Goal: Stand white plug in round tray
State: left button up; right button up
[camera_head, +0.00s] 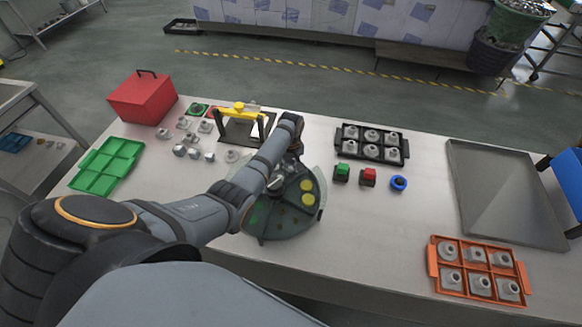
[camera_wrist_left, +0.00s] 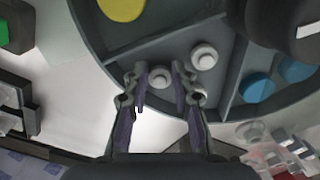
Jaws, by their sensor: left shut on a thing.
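The round tray (camera_head: 290,228) is grey, divided into compartments, and sits at the middle front of the table. My left gripper (camera_head: 278,181) is low over its far part, largely hidden by my own arm in the head view. In the left wrist view, the gripper (camera_wrist_left: 159,77) is shut on a white plug (camera_wrist_left: 160,78) between its fingertips, over a tray compartment. Two more white plugs show beside it, one to the upper right (camera_wrist_left: 204,56) and one partly behind the right finger (camera_wrist_left: 200,94). Whether the held plug touches the tray floor I cannot tell. My right gripper is not in view.
Yellow discs (camera_head: 307,192) and blue discs (camera_wrist_left: 257,87) lie in other compartments. A yellow-handled frame (camera_head: 240,110) stands behind the tray. A black rack (camera_head: 371,142), an orange rack (camera_head: 479,269), a green tray (camera_head: 106,167) and a red box (camera_head: 143,98) stand around.

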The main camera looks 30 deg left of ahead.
dwell(0.9)
pick_arm(q)
jog(key=o, duration=0.8)
jog(key=shift+f, duration=0.1)
jog(key=shift+o, duration=0.2)
notch_tip(320, 180, up, 12)
dwell(0.3)
